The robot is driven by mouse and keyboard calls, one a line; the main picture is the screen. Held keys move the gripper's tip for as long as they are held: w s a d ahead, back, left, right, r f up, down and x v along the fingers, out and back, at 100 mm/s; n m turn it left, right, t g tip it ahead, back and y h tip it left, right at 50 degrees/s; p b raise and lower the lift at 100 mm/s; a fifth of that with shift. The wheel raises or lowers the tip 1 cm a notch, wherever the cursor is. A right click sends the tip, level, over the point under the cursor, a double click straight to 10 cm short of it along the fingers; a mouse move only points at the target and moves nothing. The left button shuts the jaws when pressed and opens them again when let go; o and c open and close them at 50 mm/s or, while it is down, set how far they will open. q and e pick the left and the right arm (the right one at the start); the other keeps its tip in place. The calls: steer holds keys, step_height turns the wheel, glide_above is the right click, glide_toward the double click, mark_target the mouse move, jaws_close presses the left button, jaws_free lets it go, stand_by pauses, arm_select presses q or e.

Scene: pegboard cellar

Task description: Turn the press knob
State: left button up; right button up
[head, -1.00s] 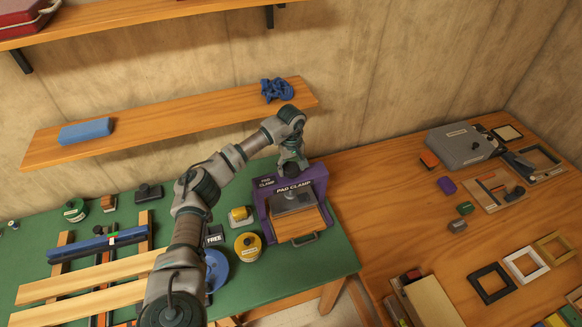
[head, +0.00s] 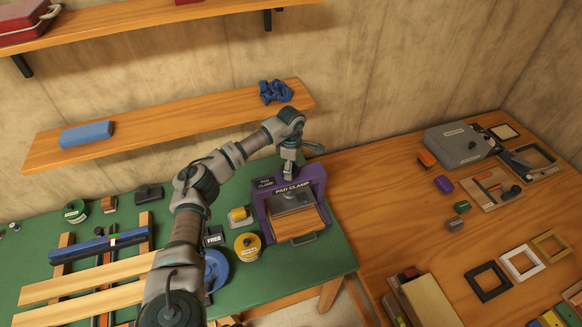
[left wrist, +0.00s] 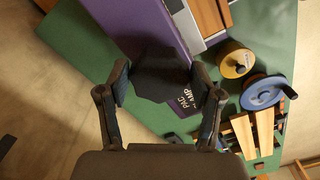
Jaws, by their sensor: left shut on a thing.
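The purple press (head: 318,188), labelled "PAD CLAMP", stands on the green bench, with a wooden board (head: 296,222) in its opening. Its dark knob (left wrist: 160,75) shows in the left wrist view between my left gripper's fingers. My left gripper (head: 290,170) points down at the top of the press, and its fingers (left wrist: 163,88) are shut on the knob from both sides. In the head view the knob is hidden by the gripper. My right gripper is not in view.
A wooden shelf (head: 170,125) with a blue block (head: 86,134) hangs behind the arm. A wooden bench (head: 400,200) with frames and a grey box (head: 458,145) is to the right.

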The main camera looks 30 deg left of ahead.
arm_select(q)
steer(key=n, duration=0.2)
steer(key=n+p, duration=0.1)
steer(key=n, duration=0.2)
steer(key=shift+w+a+n, duration=0.15)
steer(key=shift+w+n, duration=0.05)
steer(key=shift+n, duration=0.1)
steer(key=n+p, duration=0.1)
steer(key=n, duration=0.4)
steer(key=shift+a, duration=0.1)
steer(key=n+p, duration=0.1)
steer(key=n, duration=0.4)
steer(key=shift+a+n, duration=0.15)
steer(key=shift+n, duration=0.25)
steer(key=n+p, duration=0.1)
steer(key=n, duration=0.4)
steer(key=shift+a+n, duration=0.1)
steer(key=shift+n, duration=0.2)
steer(key=shift+f+p, duration=0.1)
steer(key=shift+p, duration=0.2)
steer(key=o, duration=1.1)
steer(key=shift+a, duration=0.1)
steer(key=shift+o, duration=0.2)
